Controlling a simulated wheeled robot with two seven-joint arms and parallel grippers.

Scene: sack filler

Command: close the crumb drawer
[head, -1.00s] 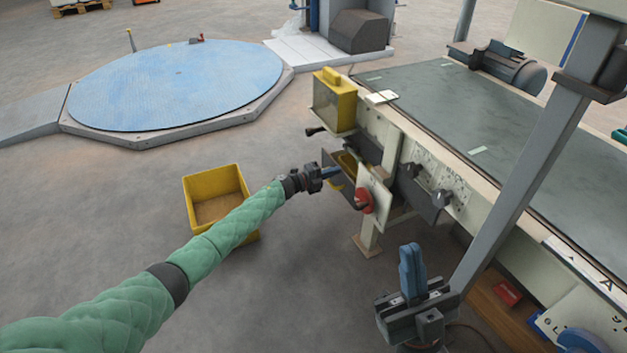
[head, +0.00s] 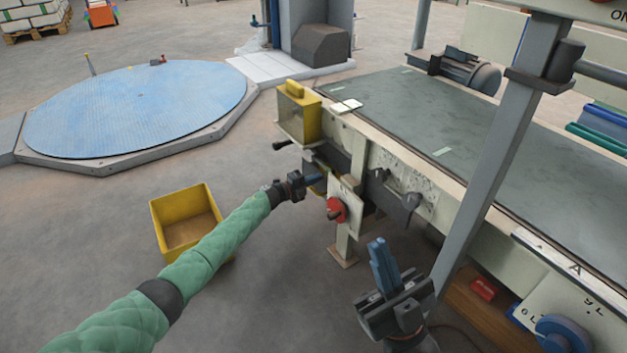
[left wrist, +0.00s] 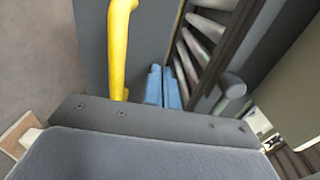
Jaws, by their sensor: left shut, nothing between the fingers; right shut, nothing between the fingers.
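The crumb drawer (head: 312,163) is a dark grey drawer low at the near end of the conveyor frame, mostly hidden behind my left gripper. A yellow bar handle (left wrist: 120,45) stands on a dark grey face in the left wrist view. My left gripper (head: 314,179) is at the drawer's front. Its blue fingers are shut and empty, and they also show in the left wrist view (left wrist: 164,86), just right of the handle. I cannot tell whether they touch the face. My right gripper (head: 383,262) is shut and empty, pointing up in front of the machine.
A panel with a red knob (head: 337,210) stands close right of the left gripper. A yellow box (head: 299,113) sits above the drawer. An open yellow bin (head: 170,227) is on the floor behind my left arm. A grey post (head: 490,160) rises beside my right gripper.

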